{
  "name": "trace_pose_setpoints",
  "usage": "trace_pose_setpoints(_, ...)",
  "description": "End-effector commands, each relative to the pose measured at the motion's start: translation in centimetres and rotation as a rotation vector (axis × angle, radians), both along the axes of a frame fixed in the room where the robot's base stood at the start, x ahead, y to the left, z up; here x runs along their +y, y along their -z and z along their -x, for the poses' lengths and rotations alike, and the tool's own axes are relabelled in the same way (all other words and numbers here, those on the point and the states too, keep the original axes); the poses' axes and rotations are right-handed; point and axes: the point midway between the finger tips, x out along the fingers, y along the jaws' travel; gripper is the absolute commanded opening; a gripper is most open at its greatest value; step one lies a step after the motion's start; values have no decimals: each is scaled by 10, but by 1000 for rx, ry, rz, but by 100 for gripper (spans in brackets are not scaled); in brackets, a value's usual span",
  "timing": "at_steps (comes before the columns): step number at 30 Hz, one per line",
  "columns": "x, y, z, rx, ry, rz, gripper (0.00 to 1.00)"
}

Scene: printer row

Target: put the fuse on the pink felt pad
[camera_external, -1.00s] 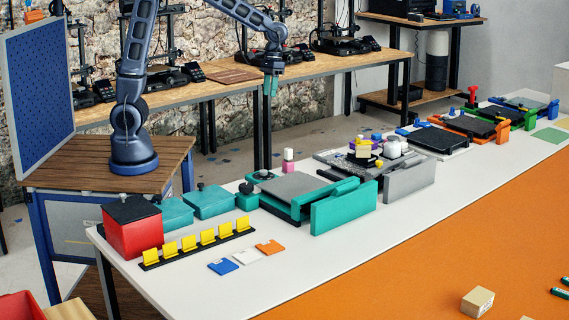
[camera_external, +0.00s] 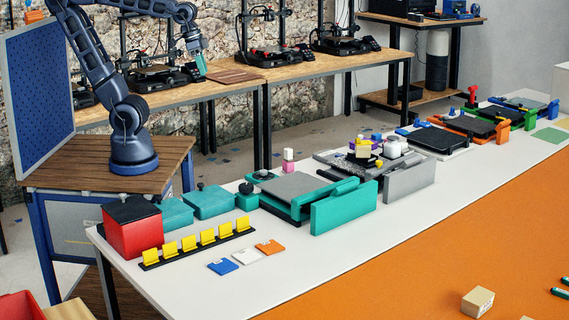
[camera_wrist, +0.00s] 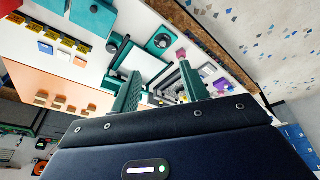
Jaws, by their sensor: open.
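My gripper (camera_external: 201,66) is open and empty, held high above the left part of the white bench, with its teal fingers apart in the wrist view (camera_wrist: 160,85). I cannot make out a fuse in either view. I cannot make out a pink felt pad either. A small pink object (camera_external: 288,155) stands upright behind the teal tray on the bench; it also shows near the fingers in the wrist view (camera_wrist: 181,56). It looks like a block or bottle rather than a flat pad.
On the white bench (camera_external: 190,290) stand a red box (camera_external: 132,228), a row of yellow cards (camera_external: 205,238), teal lidded boxes (camera_external: 209,202), a teal tray (camera_external: 344,207) and a grey panel (camera_external: 409,180). A blue pegboard (camera_external: 38,95) stands left of my arm.

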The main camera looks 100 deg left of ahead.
Motion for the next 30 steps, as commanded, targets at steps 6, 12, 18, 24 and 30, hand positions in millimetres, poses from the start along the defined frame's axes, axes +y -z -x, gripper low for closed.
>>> trace_pose_setpoints(6, -4, 5, 40, -77, 66, -44, 45)
trace_pose_setpoints(12, -5, 9, 54, -104, 91, -62, 45)
trace_pose_setpoints(18, -5, 9, 54, -106, 93, -64, 45)
trace_pose_setpoints(24, -5, 9, 54, -106, 93, -63, 45)
trace_pose_setpoints(30, -5, 9, 54, -106, 93, -63, 45)
